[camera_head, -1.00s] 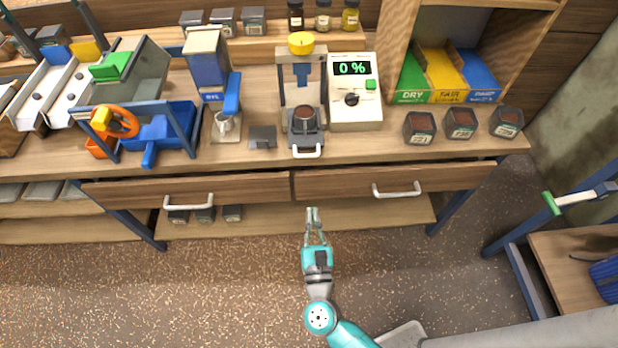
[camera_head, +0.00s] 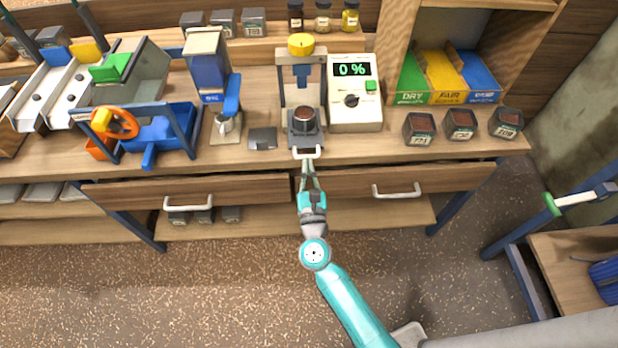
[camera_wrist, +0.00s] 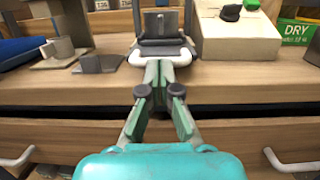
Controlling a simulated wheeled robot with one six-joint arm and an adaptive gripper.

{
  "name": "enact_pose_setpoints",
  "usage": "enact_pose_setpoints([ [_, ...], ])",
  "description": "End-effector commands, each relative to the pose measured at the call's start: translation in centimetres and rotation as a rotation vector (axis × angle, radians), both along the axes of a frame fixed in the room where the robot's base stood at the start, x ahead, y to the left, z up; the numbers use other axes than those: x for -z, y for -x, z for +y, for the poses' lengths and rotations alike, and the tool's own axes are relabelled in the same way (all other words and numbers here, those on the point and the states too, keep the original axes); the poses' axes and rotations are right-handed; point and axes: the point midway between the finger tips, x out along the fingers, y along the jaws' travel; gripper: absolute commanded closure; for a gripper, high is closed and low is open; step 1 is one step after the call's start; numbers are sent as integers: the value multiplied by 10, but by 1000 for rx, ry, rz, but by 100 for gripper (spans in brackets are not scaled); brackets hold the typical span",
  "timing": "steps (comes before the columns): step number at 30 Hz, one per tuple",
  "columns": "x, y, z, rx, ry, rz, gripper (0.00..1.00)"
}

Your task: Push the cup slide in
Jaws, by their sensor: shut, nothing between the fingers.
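The cup slide (camera_head: 304,141) sits at the base of the press-like stand, with a white handle (camera_head: 307,153) at its front by the bench edge. A dark cup (camera_head: 304,119) with brown contents stands on it. The slide (camera_wrist: 162,47) and its white handle (camera_wrist: 146,59) also show in the wrist view. My gripper (camera_head: 308,165) is shut and empty, its fingertips at the handle's front. In the wrist view my gripper (camera_wrist: 160,66) overlaps the handle's middle; I cannot tell whether it touches.
A meter (camera_head: 354,95) reading 0 % stands right of the stand. A small grey plate (camera_head: 262,138) and a dispenser (camera_head: 209,60) are at left. Drawers with white handles lie below the bench top. Dark sample cups (camera_head: 419,127) stand at right.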

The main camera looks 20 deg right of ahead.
Motion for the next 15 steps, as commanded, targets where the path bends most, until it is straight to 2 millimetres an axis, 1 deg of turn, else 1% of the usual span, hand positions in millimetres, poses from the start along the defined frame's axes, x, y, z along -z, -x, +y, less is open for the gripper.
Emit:
enact_pose_setpoints([
  [11,0,-2,0,0,0,0,100],
  [13,-1,-5,-1,0,0,-1,100],
  [15,-1,-11,-3,0,0,-1,100],
])
